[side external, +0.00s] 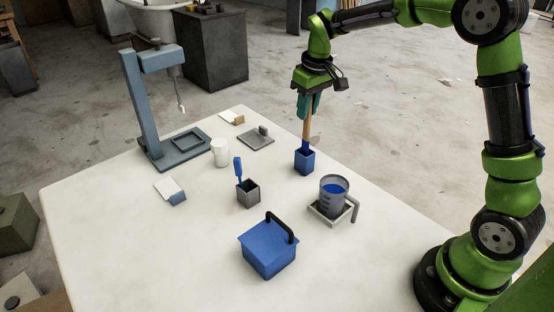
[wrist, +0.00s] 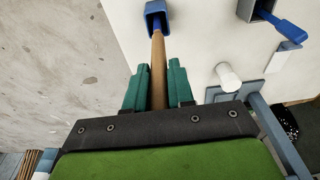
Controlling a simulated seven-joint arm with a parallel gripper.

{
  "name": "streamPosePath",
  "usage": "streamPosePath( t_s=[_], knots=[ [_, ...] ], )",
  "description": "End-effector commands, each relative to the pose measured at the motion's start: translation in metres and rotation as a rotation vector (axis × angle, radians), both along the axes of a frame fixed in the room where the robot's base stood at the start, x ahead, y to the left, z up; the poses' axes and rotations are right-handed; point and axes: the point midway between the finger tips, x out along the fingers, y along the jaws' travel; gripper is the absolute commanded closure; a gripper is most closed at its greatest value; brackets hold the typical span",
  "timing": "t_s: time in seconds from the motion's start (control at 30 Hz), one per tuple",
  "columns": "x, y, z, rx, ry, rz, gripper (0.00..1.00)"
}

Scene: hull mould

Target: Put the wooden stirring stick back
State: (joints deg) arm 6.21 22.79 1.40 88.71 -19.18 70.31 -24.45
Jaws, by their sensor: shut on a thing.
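The wooden stirring stick (side external: 306,130) stands close to upright between the teal fingers of my gripper (side external: 308,108), which is shut on its upper part. The stick's lower end is blue and is at the opening of a small square blue holder (side external: 304,163). In the wrist view the stick (wrist: 158,65) runs away from my gripper (wrist: 157,78), and its blue end appears inside the mouth of the blue holder (wrist: 155,8). How deep it reaches is hidden by the holder's walls.
A grey holder (side external: 248,195) with a blue-handled tool (side external: 238,169) stands to the left. A measuring cup of blue liquid (side external: 334,190) sits on a tray to the right. A blue box (side external: 268,250), white cup (side external: 220,152) and blue-grey stand (side external: 142,110) are also on the white table (side external: 110,230).

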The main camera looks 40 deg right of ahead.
Motion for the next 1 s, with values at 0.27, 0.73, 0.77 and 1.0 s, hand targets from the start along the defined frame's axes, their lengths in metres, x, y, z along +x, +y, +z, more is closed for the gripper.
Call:
streamPosePath(
  t_s=[0.27, 0.73, 0.77, 1.0],
  knots=[
    [0.000, 0.000, -0.031, 0.000, 0.001, 0.000, 1.00],
    [0.000, 0.000, -0.033, 0.000, 0.002, -0.001, 0.59],
    [0.000, 0.000, -0.033, 0.000, 0.002, 0.000, 0.54],
    [0.000, 0.000, -0.033, 0.000, 0.001, 0.000, 0.52]
  ],
)
